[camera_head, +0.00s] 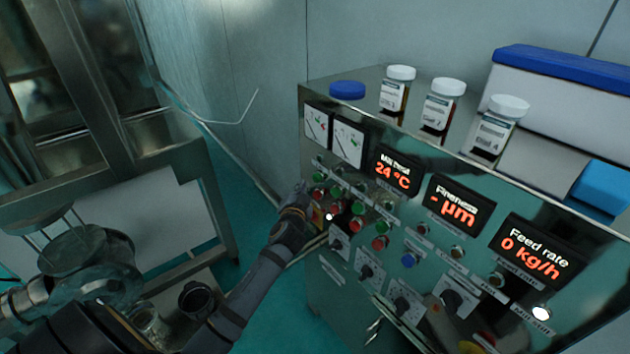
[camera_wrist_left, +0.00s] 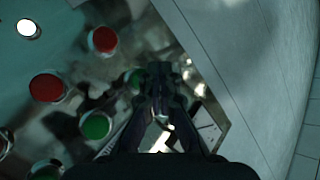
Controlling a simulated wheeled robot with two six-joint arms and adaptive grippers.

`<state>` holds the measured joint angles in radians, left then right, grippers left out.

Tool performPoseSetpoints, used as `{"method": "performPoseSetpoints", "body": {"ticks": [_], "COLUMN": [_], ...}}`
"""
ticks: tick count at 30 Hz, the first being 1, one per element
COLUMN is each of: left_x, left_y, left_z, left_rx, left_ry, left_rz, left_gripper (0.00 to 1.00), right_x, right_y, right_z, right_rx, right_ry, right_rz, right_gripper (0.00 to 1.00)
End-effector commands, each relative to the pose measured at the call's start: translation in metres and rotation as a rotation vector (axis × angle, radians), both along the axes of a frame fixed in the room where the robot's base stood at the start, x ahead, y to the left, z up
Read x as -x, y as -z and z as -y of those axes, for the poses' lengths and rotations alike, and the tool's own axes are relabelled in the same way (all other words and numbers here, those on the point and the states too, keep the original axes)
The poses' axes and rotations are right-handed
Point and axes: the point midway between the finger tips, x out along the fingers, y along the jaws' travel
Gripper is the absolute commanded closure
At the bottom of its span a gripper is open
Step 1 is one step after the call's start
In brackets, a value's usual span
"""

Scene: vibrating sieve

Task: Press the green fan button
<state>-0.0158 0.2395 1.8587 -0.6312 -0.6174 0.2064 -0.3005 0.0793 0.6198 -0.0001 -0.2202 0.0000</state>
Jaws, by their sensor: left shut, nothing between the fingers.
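The steel control panel (camera_head: 420,250) carries rows of small red and green buttons. Green buttons (camera_head: 337,191) and (camera_head: 358,208) show in the head view, but their labels are too small to tell which is the fan button. My left gripper (camera_head: 302,192) is shut and empty at the panel's left edge, beside the button rows. In the left wrist view its closed fingertips (camera_wrist_left: 162,72) lie over the panel, just right of a partly covered green button (camera_wrist_left: 132,78). Another green button (camera_wrist_left: 96,125) is lower left. Contact with a button cannot be told. My right gripper is out of view.
Red buttons (camera_wrist_left: 103,39) sit close beside the green ones. Dark knobs (camera_head: 370,270) lie lower on the panel. Several bottles with white caps (camera_head: 441,105) and a blue-lidded box (camera_head: 560,85) stand on top. A metal frame (camera_head: 190,160) stands at left.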

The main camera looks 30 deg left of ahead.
Motion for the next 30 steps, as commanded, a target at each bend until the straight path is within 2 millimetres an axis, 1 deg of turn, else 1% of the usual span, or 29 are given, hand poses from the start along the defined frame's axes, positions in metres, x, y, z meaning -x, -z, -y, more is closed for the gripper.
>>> {"method": "performPoseSetpoints", "body": {"ticks": [3,7,30], "left_x": [-0.0089,-0.0127,-0.0131], "left_y": [0.0003,0.0001,-0.0001], "left_z": [0.0038,0.0058,0.0058], "left_rx": [0.002,0.001,0.000], "left_ry": [0.000,0.001,0.000], "left_rz": [0.002,0.000,0.000], "left_gripper": [1.00,1.00,1.00], "right_x": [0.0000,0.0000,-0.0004], "right_y": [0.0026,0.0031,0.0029], "right_z": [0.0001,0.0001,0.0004], "right_rx": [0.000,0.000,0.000], "right_ry": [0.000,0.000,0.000], "right_rz": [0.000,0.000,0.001], "right_gripper": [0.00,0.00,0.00]}}
